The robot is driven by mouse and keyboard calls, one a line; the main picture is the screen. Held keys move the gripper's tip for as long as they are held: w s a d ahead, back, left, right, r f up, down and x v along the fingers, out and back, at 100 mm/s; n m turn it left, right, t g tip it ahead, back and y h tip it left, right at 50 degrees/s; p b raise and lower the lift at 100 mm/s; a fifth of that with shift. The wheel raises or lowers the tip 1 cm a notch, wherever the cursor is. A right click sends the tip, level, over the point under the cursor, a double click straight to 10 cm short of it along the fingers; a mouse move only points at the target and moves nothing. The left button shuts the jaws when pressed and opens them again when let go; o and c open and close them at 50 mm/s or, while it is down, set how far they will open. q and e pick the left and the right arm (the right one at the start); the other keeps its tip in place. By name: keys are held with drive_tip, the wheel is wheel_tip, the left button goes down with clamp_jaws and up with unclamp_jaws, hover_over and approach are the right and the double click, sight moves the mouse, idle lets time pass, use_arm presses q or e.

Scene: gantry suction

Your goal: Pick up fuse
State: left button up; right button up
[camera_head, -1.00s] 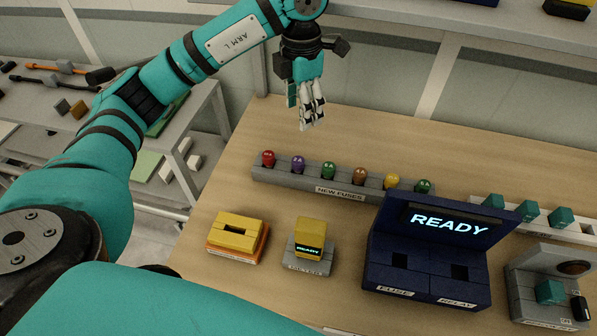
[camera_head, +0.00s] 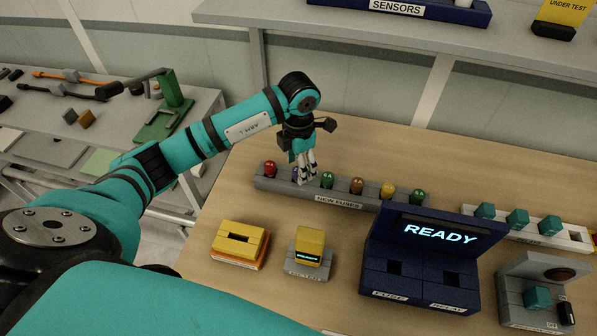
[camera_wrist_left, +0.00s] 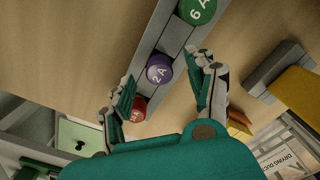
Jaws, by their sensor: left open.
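Several coloured fuses stand in a row in the grey rack labelled NEW FUSES (camera_head: 337,198). They include a red fuse (camera_head: 269,168), a green fuse (camera_head: 327,180), a brown fuse (camera_head: 357,186), a yellow fuse (camera_head: 387,190) and a second green fuse (camera_head: 417,197). My left gripper (camera_head: 307,180) is over the purple fuse, which it mostly hides in the head view. In the left wrist view the purple fuse (camera_wrist_left: 159,70), marked 2 A, lies between the open fingers of my left gripper (camera_wrist_left: 163,92), with the red fuse (camera_wrist_left: 138,108) and green 6 A fuse (camera_wrist_left: 199,10) beside it.
A navy READY console (camera_head: 420,275) with FUSE and RELAY slots stands right of centre. A yellow slotted block (camera_head: 240,240) and a small yellow tester (camera_head: 309,248) stand in front of the rack. Teal relays (camera_head: 517,218) sit at right. A shelf (camera_head: 400,30) is above.

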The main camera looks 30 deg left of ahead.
use_arm(q)
drive_tip(key=shift+f, duration=1.25)
clamp_jaws()
drive_tip(key=shift+r, duration=0.2)
